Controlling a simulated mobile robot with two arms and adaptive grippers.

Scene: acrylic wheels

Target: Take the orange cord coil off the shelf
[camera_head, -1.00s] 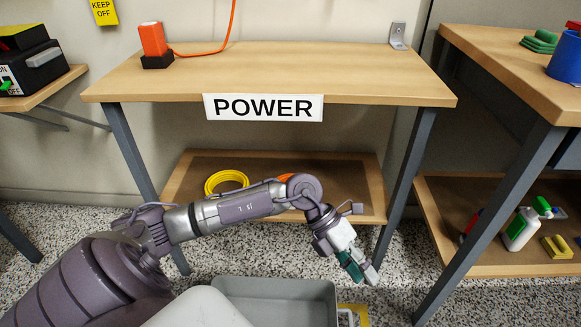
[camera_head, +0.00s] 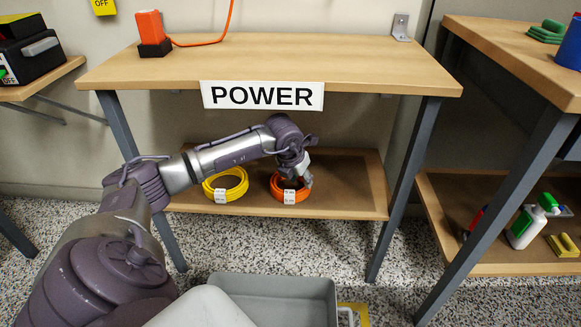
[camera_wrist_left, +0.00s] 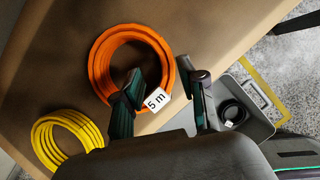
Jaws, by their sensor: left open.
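The orange cord coil (camera_head: 290,194) lies on the lower shelf (camera_head: 345,200) under the table, right of a yellow coil (camera_head: 207,188). It has a white tag and also shows in the left wrist view (camera_wrist_left: 98,62), where the tag reads "5 m". My left gripper (camera_head: 304,178) is at the orange coil's right side, partly covering it. In the left wrist view my left gripper (camera_wrist_left: 165,95) is open, with one finger over the coil's open middle and the other outside its ring. The coil's right band lies between the fingers. I cannot tell whether either finger touches it.
A grey bin (camera_head: 275,290) stands on the floor in front of the shelf; a black coil (camera_wrist_left: 232,113) lies in it. The tabletop (camera_head: 300,62) with the POWER sign is above the shelf. Table legs flank it. The shelf's right part is clear.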

